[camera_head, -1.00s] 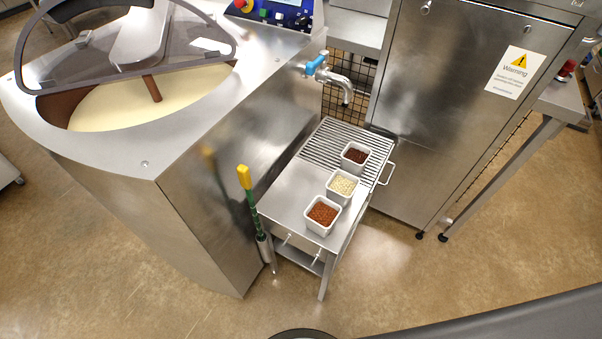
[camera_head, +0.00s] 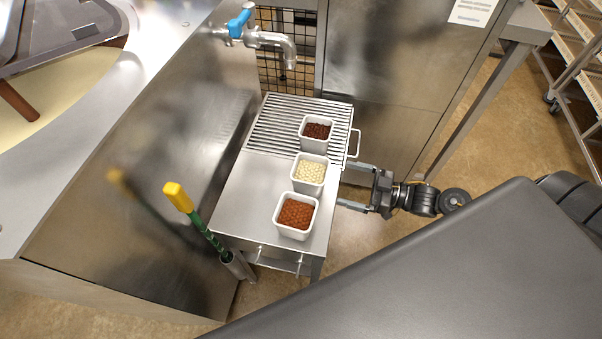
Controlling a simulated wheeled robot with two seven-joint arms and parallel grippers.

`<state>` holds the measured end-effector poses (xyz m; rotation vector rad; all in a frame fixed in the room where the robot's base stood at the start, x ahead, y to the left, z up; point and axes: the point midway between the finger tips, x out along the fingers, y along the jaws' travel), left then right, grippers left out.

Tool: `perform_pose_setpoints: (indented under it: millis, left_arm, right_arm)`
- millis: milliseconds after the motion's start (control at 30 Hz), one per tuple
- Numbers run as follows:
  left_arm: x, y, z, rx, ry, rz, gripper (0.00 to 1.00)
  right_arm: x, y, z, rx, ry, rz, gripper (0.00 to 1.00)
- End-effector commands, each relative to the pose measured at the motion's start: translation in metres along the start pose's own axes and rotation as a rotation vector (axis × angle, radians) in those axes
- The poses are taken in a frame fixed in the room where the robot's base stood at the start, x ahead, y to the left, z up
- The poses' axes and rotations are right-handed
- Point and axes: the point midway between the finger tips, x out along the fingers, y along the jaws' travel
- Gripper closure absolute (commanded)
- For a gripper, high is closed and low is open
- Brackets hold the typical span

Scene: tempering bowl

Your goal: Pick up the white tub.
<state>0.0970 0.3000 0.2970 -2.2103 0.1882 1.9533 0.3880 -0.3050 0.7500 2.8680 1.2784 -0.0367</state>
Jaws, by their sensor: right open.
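Three small white square tubs stand in a row on a steel side table (camera_head: 250,192). The middle tub (camera_head: 309,189) holds pale cream pieces. The nearest tub (camera_head: 292,233) holds reddish-brown pieces, and the farthest tub (camera_head: 314,145) holds dark brown pieces. My right gripper (camera_head: 342,186) is open and empty, just right of the middle tub at the table's right edge. Its two fingers point left toward that tub, with a gap still showing. My left gripper is not in view.
A slatted grate (camera_head: 275,125) covers the table's far part, below a tap with a blue handle (camera_head: 238,22). A handle rail (camera_head: 354,145) sticks out at the table's right. A yellow-tipped green tool (camera_head: 195,220) stands at the left. The table's left part is bare.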

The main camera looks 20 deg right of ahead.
Motion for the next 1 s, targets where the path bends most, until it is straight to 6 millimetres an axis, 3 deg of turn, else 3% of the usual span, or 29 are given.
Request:
perform_pose_setpoints:
  millis: [100,200,500,833,1000]
  left_arm:
    - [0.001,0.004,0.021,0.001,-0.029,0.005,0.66]
    - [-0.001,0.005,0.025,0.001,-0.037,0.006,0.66]
    - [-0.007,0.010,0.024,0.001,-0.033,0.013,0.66]
    - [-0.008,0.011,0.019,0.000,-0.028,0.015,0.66]
    - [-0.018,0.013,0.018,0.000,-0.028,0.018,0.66]
  right_arm:
    - [0.004,-0.006,-0.009,-0.007,0.020,-0.040,0.00]
    - [0.011,-0.006,-0.012,-0.008,0.024,-0.048,0.00]
    - [0.057,-0.007,-0.013,-0.008,0.023,-0.052,0.00]
    - [0.071,-0.009,-0.013,-0.008,0.021,-0.049,0.00]
    - [0.096,-0.011,-0.019,-0.008,0.024,-0.048,0.00]
